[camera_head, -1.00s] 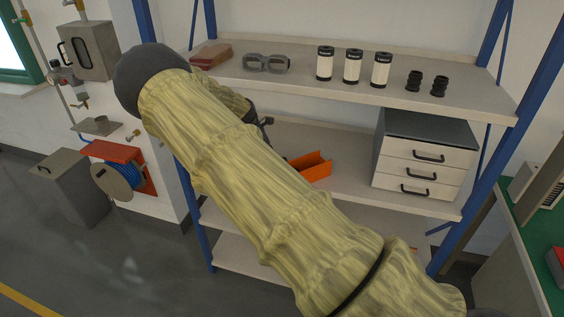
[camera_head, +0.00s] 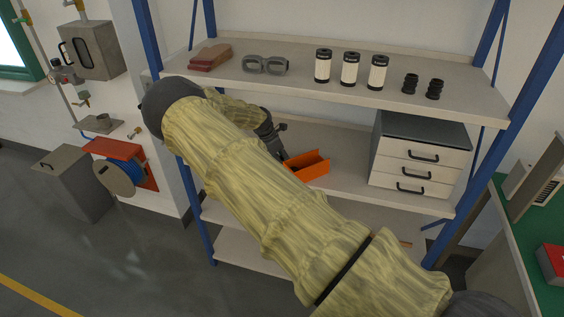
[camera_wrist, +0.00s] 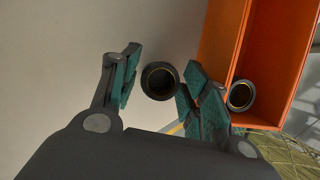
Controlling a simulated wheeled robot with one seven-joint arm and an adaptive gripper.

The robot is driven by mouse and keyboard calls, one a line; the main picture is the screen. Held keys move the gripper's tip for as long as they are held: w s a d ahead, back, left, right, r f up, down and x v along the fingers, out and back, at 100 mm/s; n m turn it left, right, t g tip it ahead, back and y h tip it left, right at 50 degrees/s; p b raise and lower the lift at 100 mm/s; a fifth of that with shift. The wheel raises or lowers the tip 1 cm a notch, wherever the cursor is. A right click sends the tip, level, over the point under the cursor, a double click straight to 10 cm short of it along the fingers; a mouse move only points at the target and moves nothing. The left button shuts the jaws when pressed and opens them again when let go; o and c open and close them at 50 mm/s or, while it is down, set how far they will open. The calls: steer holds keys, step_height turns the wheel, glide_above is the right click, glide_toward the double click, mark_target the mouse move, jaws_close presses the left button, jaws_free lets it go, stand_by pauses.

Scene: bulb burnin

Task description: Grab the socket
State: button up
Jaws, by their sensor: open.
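In the wrist view, a black round socket (camera_wrist: 160,81) with a dark opening lies between the fingertips of my gripper (camera_wrist: 158,76). The fingers have teal pads and are spread, with gaps showing on both sides of the socket. A second, similar dark round piece (camera_wrist: 241,95) shows to the right of the right finger, against the orange bin; I cannot tell whether it is inside. In the head view, my gripper (camera_head: 281,150) is low over the middle shelf, just left of the orange bin (camera_head: 309,167), and the socket is hidden there.
The middle shelf (camera_head: 348,182) also holds a drawer unit (camera_head: 416,160) at the right. The upper shelf (camera_head: 300,80) above my gripper carries goggles (camera_head: 266,64), several white-and-black cylinders (camera_head: 350,69) and two small black pieces (camera_head: 410,84). A blue post (camera_head: 149,38) stands at the left.

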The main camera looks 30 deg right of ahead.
steer(key=shift+d+f, duration=0.1)
steer(key=shift+f, duration=0.1)
steer(key=c, duration=0.7)
steer(key=shift+r, duration=0.1)
steer(key=shift+c, duration=0.2)
